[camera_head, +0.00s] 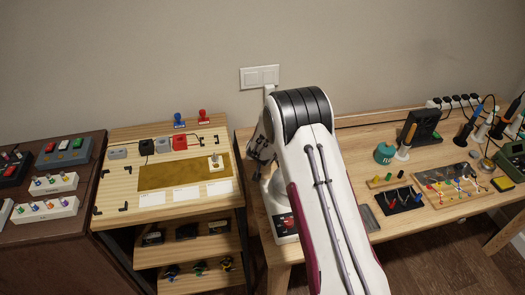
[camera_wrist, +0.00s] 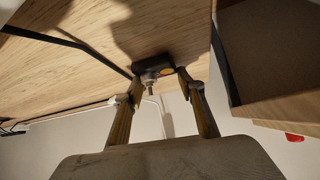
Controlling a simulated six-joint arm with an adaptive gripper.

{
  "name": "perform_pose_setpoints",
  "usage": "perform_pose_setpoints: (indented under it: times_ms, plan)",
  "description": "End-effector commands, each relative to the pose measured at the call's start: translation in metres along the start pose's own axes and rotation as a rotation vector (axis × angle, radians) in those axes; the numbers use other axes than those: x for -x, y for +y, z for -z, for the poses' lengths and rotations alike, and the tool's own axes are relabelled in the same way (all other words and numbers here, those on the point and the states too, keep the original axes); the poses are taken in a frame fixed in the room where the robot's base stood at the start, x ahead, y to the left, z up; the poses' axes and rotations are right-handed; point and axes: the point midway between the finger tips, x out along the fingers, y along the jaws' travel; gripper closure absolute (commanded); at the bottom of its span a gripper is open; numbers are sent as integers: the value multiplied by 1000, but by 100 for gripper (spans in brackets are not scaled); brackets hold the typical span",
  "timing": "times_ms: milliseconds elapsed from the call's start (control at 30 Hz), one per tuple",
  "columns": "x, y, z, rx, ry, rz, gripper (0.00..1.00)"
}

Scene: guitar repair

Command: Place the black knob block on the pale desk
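In the wrist view, a small black knob block (camera_wrist: 152,66) with a metal knob on it sits between the two fingertips of my gripper (camera_wrist: 159,76). The fingers appear closed against its two sides. The block is at or just over the pale wooden desk (camera_wrist: 60,75), near the desk's side edge; I cannot tell whether it touches the wood. In the head view the pale desk (camera_head: 405,226) is on the right. My arm covers its left part, and the block and fingertips are hidden there.
A wooden stand (camera_head: 125,205) with shelves and small boxes is left of the desk, across a narrow gap. A dark cabinet (camera_head: 85,215) is farther left. The desk's right half holds soldering tools, a teal jar (camera_head: 384,153) and component boards. Cables run along its back.

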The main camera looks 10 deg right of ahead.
Motion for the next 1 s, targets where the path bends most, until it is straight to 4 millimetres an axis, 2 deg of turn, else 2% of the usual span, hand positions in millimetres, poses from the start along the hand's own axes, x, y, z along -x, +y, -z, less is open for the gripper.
perform_pose_setpoints:
  times_ms: [33,67,567,767,1000]
  plan:
    - [0,0,0,0,0,0,49]
    - [0,0,0,0,0,0,44]
    - [3,0,3,2,1,1,44]
    - [14,0,3,1,1,0,44]
    - [37,0,3,1,1,1,44]
